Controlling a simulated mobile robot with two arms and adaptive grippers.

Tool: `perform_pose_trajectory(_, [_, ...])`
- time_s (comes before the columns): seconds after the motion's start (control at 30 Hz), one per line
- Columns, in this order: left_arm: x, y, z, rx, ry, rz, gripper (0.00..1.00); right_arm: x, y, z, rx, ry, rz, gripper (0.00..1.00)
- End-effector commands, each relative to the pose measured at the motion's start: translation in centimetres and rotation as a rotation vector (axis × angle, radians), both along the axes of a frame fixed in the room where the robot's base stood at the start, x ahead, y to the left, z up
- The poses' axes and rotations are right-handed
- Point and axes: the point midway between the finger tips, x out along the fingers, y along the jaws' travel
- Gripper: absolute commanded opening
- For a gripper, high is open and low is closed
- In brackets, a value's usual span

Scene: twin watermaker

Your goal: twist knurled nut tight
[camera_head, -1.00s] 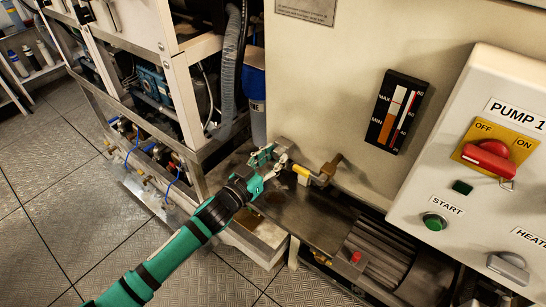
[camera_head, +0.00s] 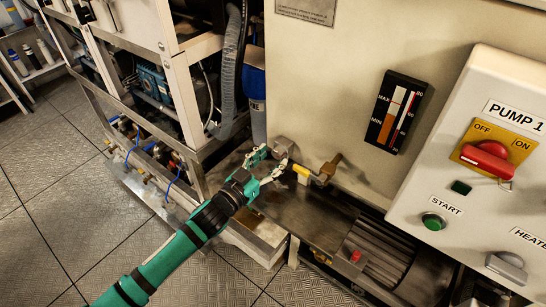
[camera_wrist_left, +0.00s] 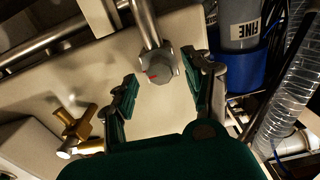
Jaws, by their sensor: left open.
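The knurled nut (camera_wrist_left: 160,66) is a grey, ridged knob with a red mark on its face, at the end of a metal pipe in the left wrist view. In the head view the nut (camera_head: 283,147) is a small grey piece by the cabinet's lower left corner. My left gripper (camera_head: 269,164) is open, with green and metal fingers pointing at it. In the left wrist view the open gripper (camera_wrist_left: 164,88) has one finger to each side of the nut, with visible gaps, apart from it. My right gripper is not in view.
A blue and grey filter housing labelled FINE (camera_wrist_left: 240,35) stands close on the right. The control box (camera_head: 480,170) is at far right.

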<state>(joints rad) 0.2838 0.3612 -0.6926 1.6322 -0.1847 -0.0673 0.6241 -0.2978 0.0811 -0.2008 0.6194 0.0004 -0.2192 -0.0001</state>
Motion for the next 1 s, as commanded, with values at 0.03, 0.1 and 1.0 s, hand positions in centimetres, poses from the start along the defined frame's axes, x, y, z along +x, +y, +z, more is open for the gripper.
perform_pose_trajectory(0.03, [-0.8, 0.6, -0.1, 0.002, 0.002, 0.0, 0.52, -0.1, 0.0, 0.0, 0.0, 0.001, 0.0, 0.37])
perform_pose_trajectory(0.1, [-2.1, 1.4, -0.1, 0.0, 0.004, -0.001, 0.52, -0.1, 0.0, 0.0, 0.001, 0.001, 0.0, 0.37])
perform_pose_trajectory(1.0, [-8.6, 6.2, 0.0, 0.0, 0.0, -0.001, 0.52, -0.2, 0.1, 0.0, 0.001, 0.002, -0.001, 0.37])
